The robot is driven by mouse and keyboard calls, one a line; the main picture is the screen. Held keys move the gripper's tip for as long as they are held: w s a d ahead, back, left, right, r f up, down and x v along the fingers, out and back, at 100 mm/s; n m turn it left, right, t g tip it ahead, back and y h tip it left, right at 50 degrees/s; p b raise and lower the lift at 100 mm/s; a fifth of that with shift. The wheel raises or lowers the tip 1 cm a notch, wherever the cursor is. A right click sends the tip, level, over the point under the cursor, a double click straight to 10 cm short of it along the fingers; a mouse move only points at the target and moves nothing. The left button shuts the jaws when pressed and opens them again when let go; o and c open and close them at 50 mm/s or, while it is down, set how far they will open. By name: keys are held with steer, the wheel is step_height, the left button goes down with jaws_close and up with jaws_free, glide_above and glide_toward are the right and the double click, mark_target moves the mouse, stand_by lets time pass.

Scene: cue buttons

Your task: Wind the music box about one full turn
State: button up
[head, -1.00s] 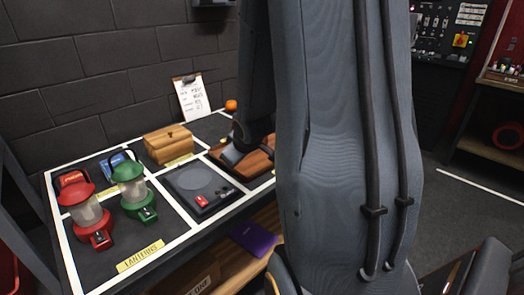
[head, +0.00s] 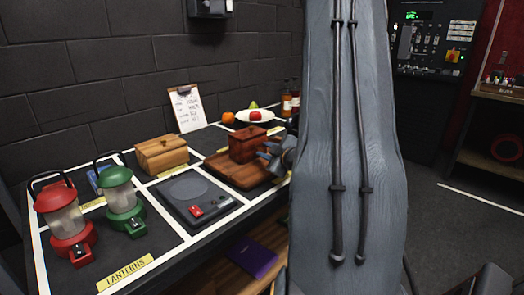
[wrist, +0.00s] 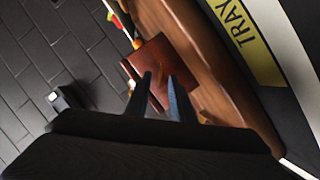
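A reddish-brown wooden box with a small knob on top (head: 248,143), which looks like the music box, stands on a brown wooden tray (head: 222,170). It also shows in the wrist view (wrist: 160,58), beyond my fingertips. My gripper (head: 268,155) is at the box's right side in the head view. In the wrist view my gripper (wrist: 160,76) has its two fingers apart, with the box's face showing between them. I cannot tell whether they touch it. A small golden part (wrist: 208,116) shows by the right finger; I cannot tell whether it is a winding key.
A lighter wooden box (head: 162,155), a dark scale-like device (head: 190,195), a red lantern (head: 63,215) and a green lantern (head: 120,192) stand to the left. A fruit plate (head: 255,117) and bottles (head: 290,100) are behind.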

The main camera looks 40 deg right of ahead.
mark_target(259, 148)
steer(key=shift+x, duration=1.25)
jaws_close()
steer(key=shift+r, duration=0.1)
steer(key=shift+r+m+y+p, duration=0.15)
steer(key=shift+m+y+p, duration=0.2)
steer(key=shift+p, duration=0.8)
steer(key=shift+d+m+p, duration=0.1)
steer(key=shift+m+p, duration=0.35)
steer(key=shift+p, duration=0.4)
steer(key=shift+m+g+y+p, duration=0.3)
steer(key=shift+y+p, duration=0.05)
steer(key=shift+p, duration=0.1)
